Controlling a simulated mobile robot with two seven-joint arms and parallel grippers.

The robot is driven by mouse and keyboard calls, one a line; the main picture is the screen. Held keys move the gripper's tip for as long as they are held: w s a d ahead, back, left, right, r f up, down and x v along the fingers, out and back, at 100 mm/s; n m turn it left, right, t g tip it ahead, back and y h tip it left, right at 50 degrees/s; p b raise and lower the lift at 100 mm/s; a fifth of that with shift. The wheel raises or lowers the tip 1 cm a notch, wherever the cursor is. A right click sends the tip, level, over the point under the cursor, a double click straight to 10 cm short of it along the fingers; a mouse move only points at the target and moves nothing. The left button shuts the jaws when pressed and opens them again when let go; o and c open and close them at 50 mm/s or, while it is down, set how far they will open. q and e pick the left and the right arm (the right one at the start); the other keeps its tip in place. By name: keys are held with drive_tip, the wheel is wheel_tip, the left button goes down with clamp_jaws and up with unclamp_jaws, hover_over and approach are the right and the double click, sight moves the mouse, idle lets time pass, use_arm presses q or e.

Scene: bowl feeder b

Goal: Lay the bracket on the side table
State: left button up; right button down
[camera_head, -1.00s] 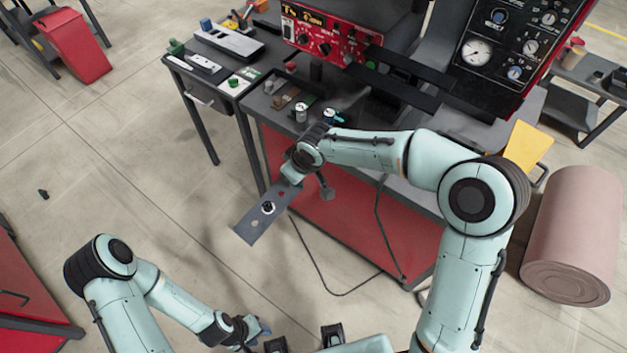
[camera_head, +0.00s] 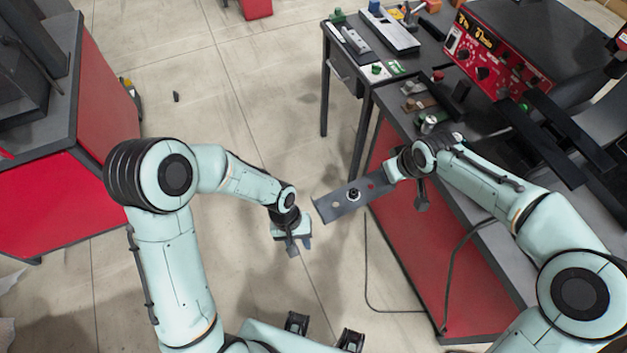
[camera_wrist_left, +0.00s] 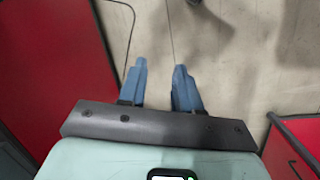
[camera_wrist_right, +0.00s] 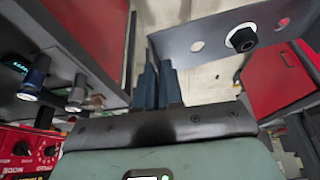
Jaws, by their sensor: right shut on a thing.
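The bracket (camera_head: 331,207) is a flat grey plate with holes and a dark bolt in it. My right gripper (camera_head: 391,172) is shut on one end and holds it out over the floor beside the red-fronted bench. The bracket (camera_wrist_right: 185,42) also shows in the right wrist view, at the closed fingers (camera_wrist_right: 160,72). My left gripper (camera_head: 292,243) is open and empty, lower left of the bracket's free end; its two fingers (camera_wrist_left: 160,80) stand apart. A grey-topped red cabinet (camera_head: 90,105) stands at the left; I cannot tell whether it is the side table.
The bench (camera_head: 432,265) at the right carries a red control panel (camera_head: 495,55) and small parts. A small table (camera_head: 345,72) with trays adjoins its far end. A cable (camera_head: 366,270) hangs before the bench. Open floor (camera_head: 190,75) lies between cabinet and bench.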

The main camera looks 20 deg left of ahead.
drive_tip(key=shift+r, duration=0.1)
use_arm(q)
drive_tip(key=w+d+r+n+t+y, duration=0.1)
drive_tip(key=w+r+n, duration=0.1)
drive_tip(key=r, duration=1)
drive_tip(key=w+d+r+n+t+y, duration=0.1)
drive_tip(key=w+d+r+n, duration=0.15)
drive_tip(key=r, duration=0.95)
drive_tip(key=f, duration=0.8)
drive_tip(key=w+f, duration=0.1)
drive_tip(key=f, duration=0.3)
drive_tip(key=shift+w, duration=0.1)
drive_tip(key=shift+r, duration=0.1)
clamp_jaws()
use_arm(e)
drive_tip(key=c, duration=1.2)
unclamp_jaws()
